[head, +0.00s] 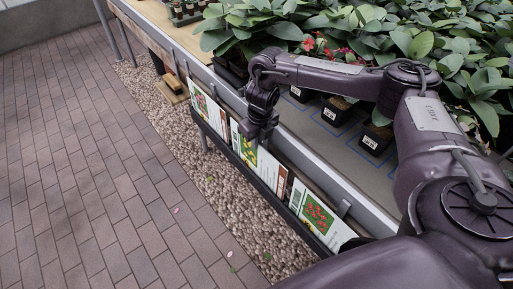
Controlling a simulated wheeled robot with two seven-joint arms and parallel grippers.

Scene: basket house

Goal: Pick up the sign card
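Several sign cards stand in a long dark rack (235,160) along the front of the bench. The far card (208,108) has a red plant picture. The middle card (247,152) has a yellow and green picture. The near card (318,217) has a red picture on green. My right gripper (257,136) points down at the top edge of the middle card and hides part of it. Whether its fingers touch or hold the card, and how far they are apart, I cannot tell. My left gripper is out of view.
The bench with its metal edge (312,167) holds black pots (376,138) and dense leafy plants (440,50). Small pots (180,12) stand at the far end. A gravel strip (240,215) and open brick paving (90,160) lie left of the rack.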

